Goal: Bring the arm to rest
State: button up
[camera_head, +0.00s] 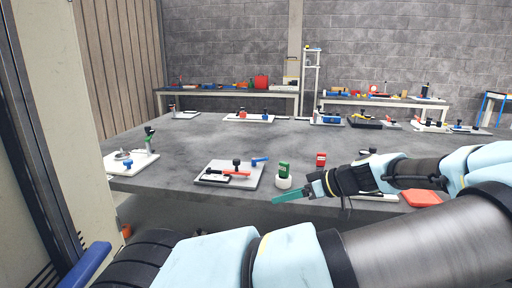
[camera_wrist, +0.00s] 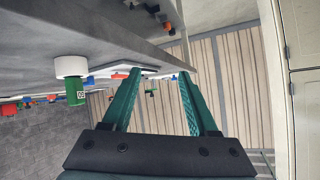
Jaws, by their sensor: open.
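My gripper (camera_head: 291,195) is at the front edge of the grey table (camera_head: 190,141), held out sideways with its teal fingers pointing left in the head view. In the wrist view my gripper (camera_wrist: 158,85) shows its two teal fingers spread apart with nothing between them. A green block with a white round base (camera_head: 284,175) stands on the table just behind the fingers. The block (camera_wrist: 74,92) shows left of the fingers in the wrist view, apart from them.
A white plate (camera_head: 254,166) with red, black and blue parts lies left of the gripper. Another plate (camera_head: 118,165) lies at the table's left. A small red block (camera_head: 321,158) stands behind my wrist. A beige panel (camera_head: 30,140) rises at the left. The table's middle is clear.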

jog(key=s+a+f+m+g+h, duration=0.2)
jog(key=s+a+f+g, duration=0.15)
jog(key=a, duration=0.25)
jog(key=s+a+f+m+g+h, duration=0.1)
jog(key=s+a+f+g+h, duration=0.25)
jog(key=a, duration=0.25)
jog(key=s+a+r+m+t+h, duration=0.2)
jog(key=s+a+r+m+h, duration=0.1)
jog(key=r+m+h, duration=0.2)
notch_tip(320, 180, up, 4)
jog(key=shift+r+m+t, duration=0.25)
jog(key=shift+m+t, duration=0.15)
jog(key=shift+m, duration=0.8)
